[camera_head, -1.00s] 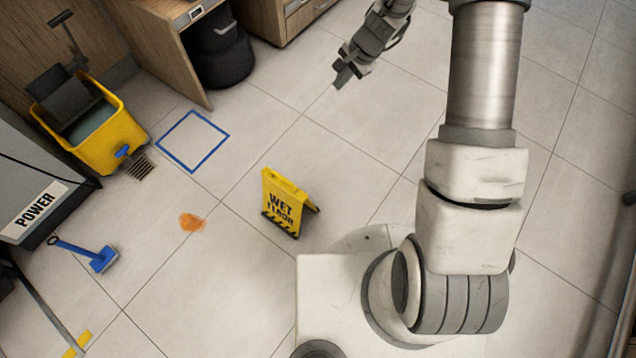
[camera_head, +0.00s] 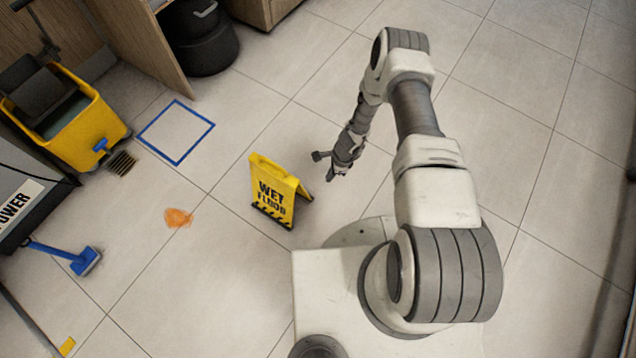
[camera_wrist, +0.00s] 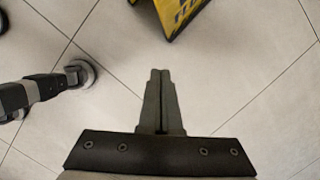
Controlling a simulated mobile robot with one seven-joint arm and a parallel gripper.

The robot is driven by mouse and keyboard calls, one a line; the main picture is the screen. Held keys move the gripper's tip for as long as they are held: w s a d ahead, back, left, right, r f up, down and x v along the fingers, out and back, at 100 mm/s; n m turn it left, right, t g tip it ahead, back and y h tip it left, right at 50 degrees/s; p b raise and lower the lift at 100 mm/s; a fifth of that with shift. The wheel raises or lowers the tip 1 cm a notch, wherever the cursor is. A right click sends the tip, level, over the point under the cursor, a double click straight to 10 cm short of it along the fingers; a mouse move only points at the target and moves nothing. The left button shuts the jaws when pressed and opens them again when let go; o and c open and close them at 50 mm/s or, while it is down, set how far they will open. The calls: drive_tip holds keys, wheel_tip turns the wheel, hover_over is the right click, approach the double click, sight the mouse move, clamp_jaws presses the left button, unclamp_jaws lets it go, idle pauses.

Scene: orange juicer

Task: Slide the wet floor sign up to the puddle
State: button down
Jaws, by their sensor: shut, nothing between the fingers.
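The yellow wet floor sign (camera_head: 272,190) stands upright as an A-frame on the tiles, in the middle of the head view. The orange puddle (camera_head: 178,218) lies on the floor to the left of the sign, apart from it by a bare stretch of tile. My gripper (camera_head: 329,176) points down just right of the sign, with a small gap between them. In the wrist view my gripper's fingers (camera_wrist: 159,75) are shut together and empty. Part of the sign (camera_wrist: 180,12) shows at the top edge of the wrist view; the rest is cut off.
A blue square outline (camera_head: 176,132) is marked on the floor beyond the puddle. A yellow mop bucket (camera_head: 85,135) and a blue brush (camera_head: 84,262) are at the left. A black bin (camera_head: 205,50) stands by the wooden furniture. The tiles between sign and puddle are clear.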

drive_tip(key=a+f+b, duration=0.5)
drive_tip(key=a+f, duration=0.1)
drive_tip(key=f, duration=0.3)
drive_tip(key=shift+a, duration=0.2)
drive_tip(key=shift+s, duration=0.1)
